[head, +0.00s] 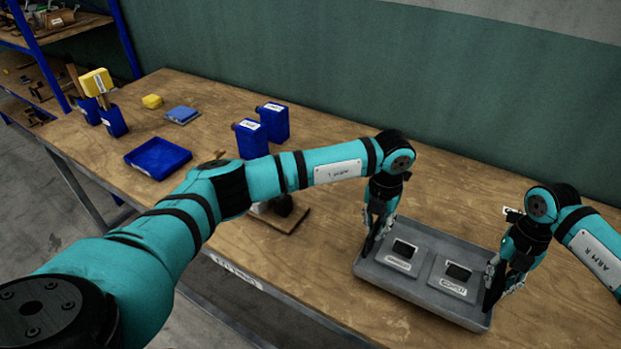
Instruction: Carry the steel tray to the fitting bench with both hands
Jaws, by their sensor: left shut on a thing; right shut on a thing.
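The grey steel tray (408,288) is at the right of the head view, on or just above the wooden bench (330,125); I cannot tell whether it touches the bench top. Two grey labelled pieces with dark openings lie in it, the left piece (403,254) and the right piece (456,275). My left gripper (371,247) is shut on the tray's left end. My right gripper (490,304) is shut on the tray's right end. The fingertips are dark and partly hard to make out against the tray walls.
A blue bin (158,157), a blue pad (182,115), a yellow block (152,101) and blue holders (113,120) are at the left. My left arm hides part of a small board (289,221). A green wall (330,60) runs behind the bench.

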